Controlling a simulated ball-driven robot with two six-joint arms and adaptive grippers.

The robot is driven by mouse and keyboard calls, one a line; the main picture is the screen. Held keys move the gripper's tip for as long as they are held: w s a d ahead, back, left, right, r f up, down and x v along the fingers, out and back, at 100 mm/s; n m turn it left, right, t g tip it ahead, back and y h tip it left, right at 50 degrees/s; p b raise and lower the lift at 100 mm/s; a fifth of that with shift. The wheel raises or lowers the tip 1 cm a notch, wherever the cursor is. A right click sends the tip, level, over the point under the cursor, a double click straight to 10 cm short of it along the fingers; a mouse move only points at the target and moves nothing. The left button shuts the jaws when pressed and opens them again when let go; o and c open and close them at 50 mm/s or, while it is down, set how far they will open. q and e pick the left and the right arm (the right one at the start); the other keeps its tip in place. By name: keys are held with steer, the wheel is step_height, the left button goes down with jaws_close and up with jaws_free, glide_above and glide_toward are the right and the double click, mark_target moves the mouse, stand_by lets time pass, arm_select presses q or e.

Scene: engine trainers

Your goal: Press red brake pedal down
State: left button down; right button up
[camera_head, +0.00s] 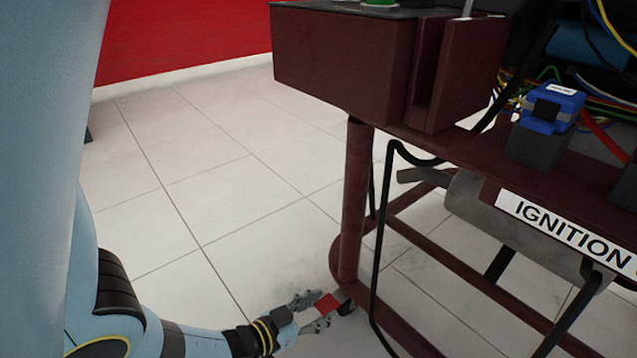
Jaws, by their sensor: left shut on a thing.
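The red brake pedal (328,305) is a small red piece low beside the front leg of the dark red engine stand (356,200), close to the floor. My left gripper (318,311) reaches in from the left with its fingers around the pedal. It is shut on the pedal, with one finger above and one below. A dark part (346,306) sits behind the pedal, next to the leg. My right gripper is not in view.
A black cable (377,260) hangs down just right of the leg. The stand's lower rails (440,262) run to the right, under a panel with an ignition label (565,234). White tiled floor (190,200) lies open to the left. A red wall (185,38) stands behind.

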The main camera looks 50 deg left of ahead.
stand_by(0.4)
arm_select(q)
steer(key=c, duration=0.8)
jaws_free()
steer(key=shift+o, duration=0.2)
steer(key=shift+s, duration=0.1)
steer(key=v, duration=1.2)
steer(key=shift+f, duration=0.2)
